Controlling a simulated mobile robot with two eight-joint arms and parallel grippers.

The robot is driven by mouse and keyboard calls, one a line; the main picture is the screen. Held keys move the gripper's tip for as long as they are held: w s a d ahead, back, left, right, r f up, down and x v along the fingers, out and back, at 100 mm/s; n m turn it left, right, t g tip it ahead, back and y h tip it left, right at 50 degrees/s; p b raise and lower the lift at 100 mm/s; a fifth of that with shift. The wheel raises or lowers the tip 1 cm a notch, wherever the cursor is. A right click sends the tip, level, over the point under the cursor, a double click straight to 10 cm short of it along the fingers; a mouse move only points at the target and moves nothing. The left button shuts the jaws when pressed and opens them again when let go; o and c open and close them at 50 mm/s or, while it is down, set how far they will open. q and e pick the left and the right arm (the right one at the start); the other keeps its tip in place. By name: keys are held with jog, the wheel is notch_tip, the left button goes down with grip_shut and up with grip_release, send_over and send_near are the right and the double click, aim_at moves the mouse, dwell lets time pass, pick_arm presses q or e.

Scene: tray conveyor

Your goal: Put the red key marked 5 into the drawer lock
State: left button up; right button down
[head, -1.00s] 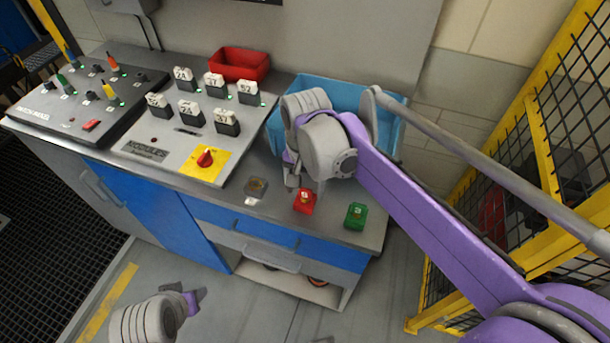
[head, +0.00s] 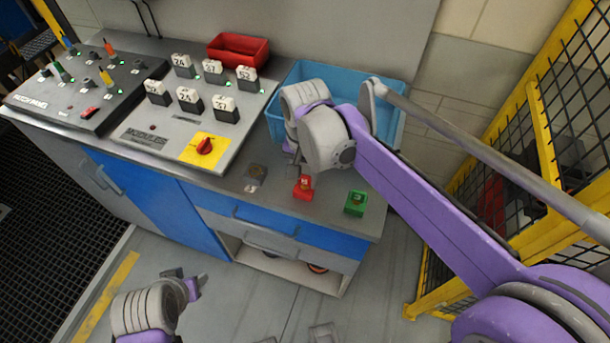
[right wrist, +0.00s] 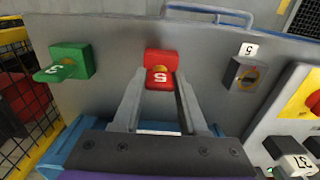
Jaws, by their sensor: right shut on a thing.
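The red key marked 5 (right wrist: 160,77) sits at its red block (right wrist: 161,58) in the right wrist view; the block also shows on the counter in the head view (head: 303,188). My right gripper (right wrist: 161,88) is shut on this key. In the head view its fingers are mostly hidden behind my arm. The grey lock block (right wrist: 244,74) with a brass face and a white 5 label is to the right in the wrist view; it shows left of the red block in the head view (head: 256,173). My left gripper (head: 187,283) hangs low, away from the counter; its jaw opening is unclear.
A green block (head: 355,203) with a green key (right wrist: 55,73) stands on the other side of the red one. A blue bin (head: 398,125) and a red bin (head: 238,50) are behind. A switch panel (head: 140,128) is left; a yellow fence (head: 545,130) is right.

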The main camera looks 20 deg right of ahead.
aim_at(305, 176)
pick_arm(q)
jog(key=shift+r, duration=0.1)
pick_arm(e)
jog(key=shift+r, duration=0.15)
pick_arm(q)
jog(key=shift+w+r+p, duration=0.2)
jog(key=shift+r+p, duration=0.35)
jog(key=shift+r, duration=0.1)
jog(key=shift+w+r+p, duration=0.15)
jog(key=shift+r+p, duration=0.4)
jog(key=shift+r, duration=0.05)
pick_arm(e)
jog(key=shift+r, duration=1.5)
pick_arm(q)
jog(key=shift+r, duration=0.2)
pick_arm(e)
jog(key=shift+r, duration=0.2)
jog(key=shift+r+p, duration=0.4)
jog(key=shift+r, duration=0.1)
jog(key=shift+r+p, duration=0.9)
jog(key=shift+r, duration=0.6)
pick_arm(q)
jog(key=r, duration=0.1)
jog(key=w+r, duration=0.1)
jog(key=r, duration=0.1)
jog(key=shift+w, duration=0.1)
